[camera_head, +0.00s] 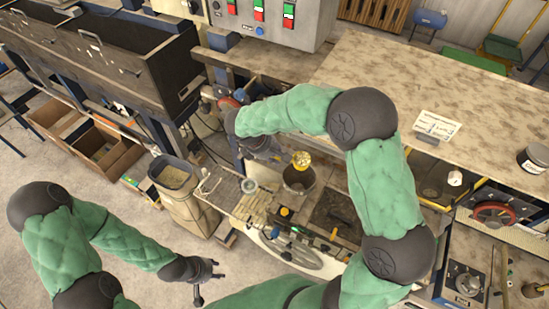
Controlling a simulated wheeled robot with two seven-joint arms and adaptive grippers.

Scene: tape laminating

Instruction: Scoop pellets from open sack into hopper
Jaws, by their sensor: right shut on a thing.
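The open sack (170,203) stands on the floor left of the machine, its top open with tan pellets (173,177) inside. The hopper (298,182) is a round, open, dark-lined container on the machine in the middle. My right arm reaches over from the right, and its gripper (278,154) is shut on a scoop (301,161). The scoop holds yellowish pellets and is over the hopper's far rim; whether it touches the rim is unclear. My left gripper (206,286) is empty, low in front of the machine, its fingers apart.
A stone-patterned counter (400,85) lies at the right with a small sign (436,124). A control box (262,22) is behind the hopper. Cardboard boxes (90,143) and large dark bins (120,52) stand at the left. Floor near my left gripper is clear.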

